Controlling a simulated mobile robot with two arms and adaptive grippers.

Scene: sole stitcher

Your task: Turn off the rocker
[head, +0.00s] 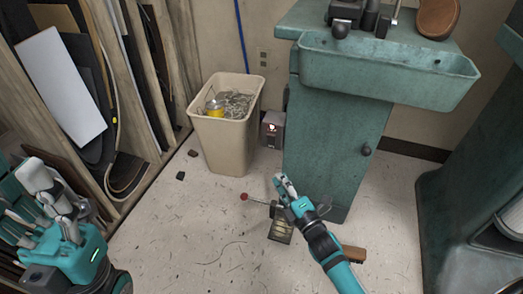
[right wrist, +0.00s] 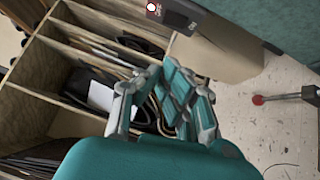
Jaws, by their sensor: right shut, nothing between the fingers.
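The rocker (head: 271,128) is a small red-lit switch with a white mark on the front of a dark grey box (head: 272,140). The box is beside the left side of the green machine's base. In the right wrist view the rocker (right wrist: 152,8) is at the top edge, on the end of the box (right wrist: 180,18). My right gripper (head: 280,181) is shut and empty, below and slightly right of the box in the head view and apart from it. My left gripper (head: 40,185) is at the lower left, far from the rocker; its jaw state is unclear.
A beige bin (head: 217,150) with scraps stands just left of the box. The green machine (head: 325,145) with its basin (head: 390,72) is to the right. A red-knobbed lever (head: 244,197) and a pedal (head: 281,230) are near my right gripper. Wooden racks (head: 140,185) line the left.

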